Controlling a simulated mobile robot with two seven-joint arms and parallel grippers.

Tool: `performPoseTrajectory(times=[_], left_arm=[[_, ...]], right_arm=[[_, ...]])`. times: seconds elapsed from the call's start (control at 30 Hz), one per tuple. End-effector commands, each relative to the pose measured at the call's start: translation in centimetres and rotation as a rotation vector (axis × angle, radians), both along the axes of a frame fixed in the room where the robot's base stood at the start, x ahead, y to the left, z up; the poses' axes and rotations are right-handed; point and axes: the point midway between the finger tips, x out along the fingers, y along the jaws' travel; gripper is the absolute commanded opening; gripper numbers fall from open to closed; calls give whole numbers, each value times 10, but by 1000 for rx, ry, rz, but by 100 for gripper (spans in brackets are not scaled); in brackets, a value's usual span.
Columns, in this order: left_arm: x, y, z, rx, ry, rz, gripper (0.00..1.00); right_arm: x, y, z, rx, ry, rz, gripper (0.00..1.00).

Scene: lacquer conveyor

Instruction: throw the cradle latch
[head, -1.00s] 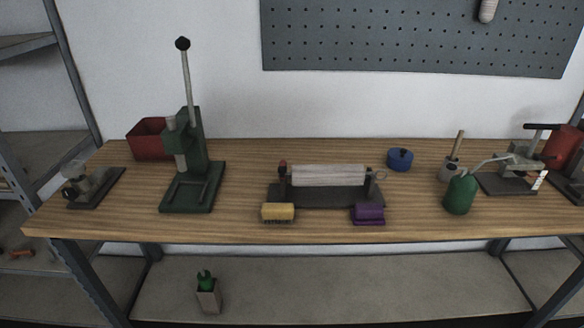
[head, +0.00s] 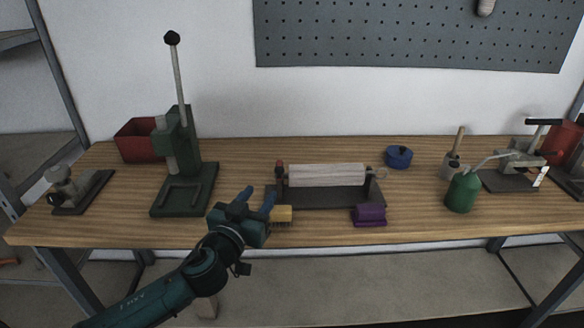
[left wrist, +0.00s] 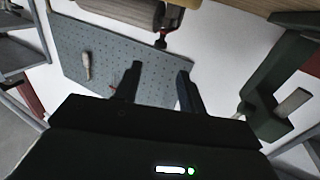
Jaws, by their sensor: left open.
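The cradle (head: 320,198) is a dark base on the bench holding a pale wooden roller (head: 326,175) between two end posts. My left gripper (head: 257,196) is open and empty, in front of the cradle's left end and apart from the knob. In the left wrist view the knob lies between and beyond the fingertips (left wrist: 160,72). My right gripper is out of view.
A yellow brush (head: 281,214), partly hidden by my gripper, and a purple block (head: 369,215) sit before the cradle. A green lever press (head: 183,190) stands left, with a red bin (head: 136,146) behind. A blue pot (head: 398,158) and green oil can (head: 462,192) are right.

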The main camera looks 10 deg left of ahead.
Motion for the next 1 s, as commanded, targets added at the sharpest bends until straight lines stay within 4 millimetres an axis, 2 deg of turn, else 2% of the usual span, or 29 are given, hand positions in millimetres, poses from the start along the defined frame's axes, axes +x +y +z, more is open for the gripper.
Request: performPoseTrajectory(times=[0.2, 0.5, 0.7, 1.0], left_arm=[[42, -5, 4, 1, -1, 1, 41], [95, -11, 3, 1, -1, -1, 41], [114, -14, 1, -1, 1, -2, 41], [119, -14, 0, -1, 2, -1, 41]], right_arm=[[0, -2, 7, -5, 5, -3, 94], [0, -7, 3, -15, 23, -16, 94], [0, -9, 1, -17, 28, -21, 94], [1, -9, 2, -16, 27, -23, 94]])
